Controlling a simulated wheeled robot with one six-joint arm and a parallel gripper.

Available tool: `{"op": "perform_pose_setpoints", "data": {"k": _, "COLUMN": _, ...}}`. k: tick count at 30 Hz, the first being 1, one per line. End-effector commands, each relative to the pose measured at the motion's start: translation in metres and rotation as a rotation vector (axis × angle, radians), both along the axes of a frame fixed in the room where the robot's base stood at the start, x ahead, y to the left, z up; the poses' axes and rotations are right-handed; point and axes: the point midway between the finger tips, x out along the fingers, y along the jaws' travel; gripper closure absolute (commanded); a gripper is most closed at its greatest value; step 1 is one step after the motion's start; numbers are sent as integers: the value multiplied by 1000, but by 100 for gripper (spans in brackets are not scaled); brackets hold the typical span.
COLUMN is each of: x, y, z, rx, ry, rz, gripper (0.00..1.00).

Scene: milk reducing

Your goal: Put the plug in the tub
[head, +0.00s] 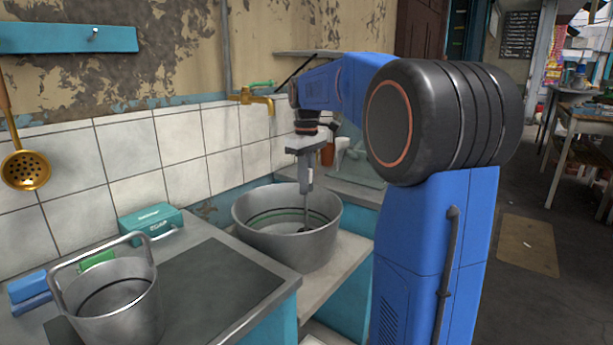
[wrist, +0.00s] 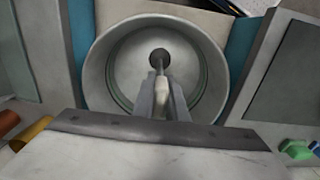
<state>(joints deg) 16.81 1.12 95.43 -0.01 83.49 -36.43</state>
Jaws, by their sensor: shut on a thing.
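The tub (head: 262,238) is a large round grey metal vessel below the brass tap; its rim also shows in the wrist view (wrist: 97,75). My gripper (head: 306,186) points down over the tub's opening and is shut on the plug's thin upright stem. In the wrist view my gripper's fingers (wrist: 162,98) close around the pale stem. The plug (wrist: 159,57) has a dark round end, seen against the tub's inner floor near its middle; it also shows in the head view (head: 307,226). I cannot tell whether it touches the floor.
A metal bucket with a raised handle (head: 120,308) stands on the counter at front left. A teal box (head: 150,222) and blue sponges (head: 28,291) are near it. The brass tap (head: 252,98) sticks out from the tiled wall behind the tub, close to my arm.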

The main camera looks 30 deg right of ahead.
Motion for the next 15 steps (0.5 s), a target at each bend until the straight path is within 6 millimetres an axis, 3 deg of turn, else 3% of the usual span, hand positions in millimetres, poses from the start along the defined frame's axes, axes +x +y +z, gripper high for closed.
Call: {"op": "perform_pose_setpoints", "data": {"k": 15, "x": 0, "y": 0, "z": -42, "rx": 0, "ry": 0, "rz": 0, "gripper": 100}}
